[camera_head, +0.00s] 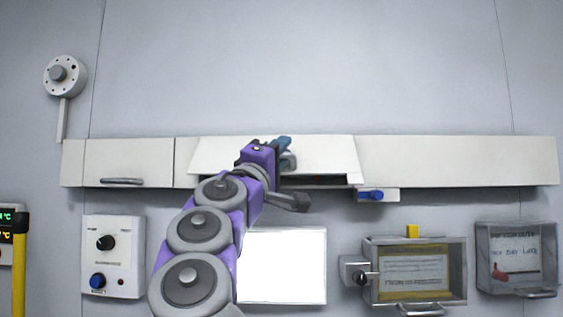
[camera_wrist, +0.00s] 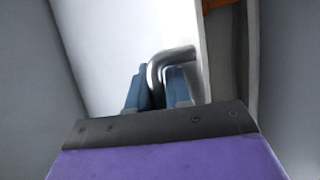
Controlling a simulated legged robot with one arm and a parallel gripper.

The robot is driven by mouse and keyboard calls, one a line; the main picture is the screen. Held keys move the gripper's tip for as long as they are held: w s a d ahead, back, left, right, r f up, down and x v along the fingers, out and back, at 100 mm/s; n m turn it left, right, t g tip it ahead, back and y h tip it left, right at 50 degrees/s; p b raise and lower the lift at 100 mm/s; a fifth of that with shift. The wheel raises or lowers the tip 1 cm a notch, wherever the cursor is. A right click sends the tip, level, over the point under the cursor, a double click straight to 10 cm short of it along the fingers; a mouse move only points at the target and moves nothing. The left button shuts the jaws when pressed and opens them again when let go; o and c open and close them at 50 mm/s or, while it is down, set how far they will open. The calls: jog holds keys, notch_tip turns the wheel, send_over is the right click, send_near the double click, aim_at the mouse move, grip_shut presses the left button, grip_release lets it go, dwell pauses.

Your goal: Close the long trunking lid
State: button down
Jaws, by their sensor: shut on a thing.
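The long trunking lid (camera_head: 330,152) is a white panel in the middle of the wall trunking. It is tilted outward, with a dark gap below its lower edge. My gripper (camera_head: 283,148) is in front of the lid. In the wrist view, its blue fingers (camera_wrist: 155,92) are shut on the lid's curved metal handle (camera_wrist: 172,56). The lid (camera_wrist: 115,35) fills the upper middle of that view. The open trunking interior (camera_wrist: 232,60) shows to its right, with an orange part near the top. My arm hides the lid's lower left part in the head view.
A shorter lid with a handle (camera_head: 121,181) is at the left of the trunking. A blue knob (camera_head: 376,195) sits on a small plate just below the opening. Below are a control box (camera_head: 112,257), a white panel (camera_head: 290,266) and two framed boxes. The wall above is clear.

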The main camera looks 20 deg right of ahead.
jog(key=shift+w+f+m+h+b, duration=0.3)
jog(key=shift+f+m+h+b, duration=0.25)
jog(key=shift+m+h+b, duration=0.35)
jog(key=shift+w+d+f+m+h, duration=0.15)
jog(key=shift+w+f+m+h, duration=0.2)
jog(key=shift+h, duration=0.35)
